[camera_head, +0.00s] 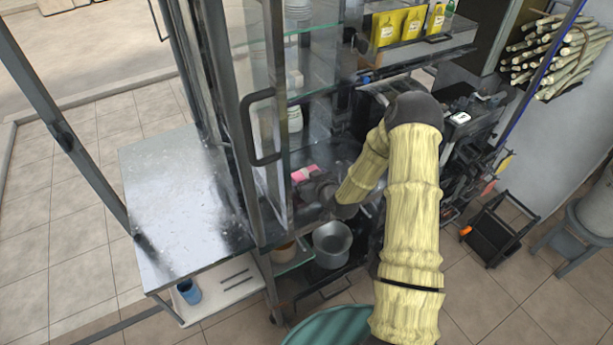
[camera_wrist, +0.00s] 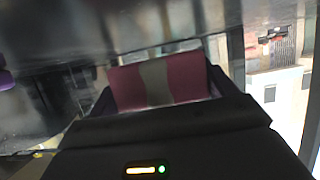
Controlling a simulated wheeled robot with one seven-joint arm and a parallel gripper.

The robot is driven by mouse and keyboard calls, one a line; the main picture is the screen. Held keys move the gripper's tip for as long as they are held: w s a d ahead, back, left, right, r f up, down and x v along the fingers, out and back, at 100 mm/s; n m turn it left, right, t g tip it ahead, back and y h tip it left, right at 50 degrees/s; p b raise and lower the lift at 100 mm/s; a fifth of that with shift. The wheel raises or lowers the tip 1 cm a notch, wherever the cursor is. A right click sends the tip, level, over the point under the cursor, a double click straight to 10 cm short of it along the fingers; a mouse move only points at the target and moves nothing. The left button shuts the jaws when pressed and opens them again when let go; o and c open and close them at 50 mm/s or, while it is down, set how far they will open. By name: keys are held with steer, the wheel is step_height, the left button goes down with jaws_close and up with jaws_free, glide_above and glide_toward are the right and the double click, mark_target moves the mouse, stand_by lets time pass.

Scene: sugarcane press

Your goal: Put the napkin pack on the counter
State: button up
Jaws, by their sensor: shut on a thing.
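The napkin pack (camera_head: 304,173) is a small pink pack seen through the glass of the cart's cabinet in the head view. In the wrist view the napkin pack (camera_wrist: 155,82) shows two pink-purple panels with a grey band between them. My gripper (camera_head: 308,182) is shut on it, with a dark finger on either side. The pack's underside is hidden, and I cannot tell whether it touches a surface. A bare metal counter (camera_head: 175,205) extends to the left of the glass cabinet.
The glass cabinet (camera_head: 263,130) with its frame and handle stands between the pack and the left counter. A metal pot (camera_head: 332,243) sits below my gripper. Yellow packs (camera_head: 398,25) stand on an upper shelf. A blue cup (camera_head: 189,291) is on the low shelf.

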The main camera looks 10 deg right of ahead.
steer(key=shift+s, duration=0.1)
steer(key=shift+d+f+b, duration=0.25)
steer(key=shift+d+b, duration=0.05)
steer(key=shift+b, duration=0.05)
steer(key=shift+a+f+b, duration=0.1)
steer(key=shift+f+b, duration=0.2)
steer(key=shift+b, duration=0.05)
steer(key=o, duration=1)
steer(key=shift+r, duration=0.1)
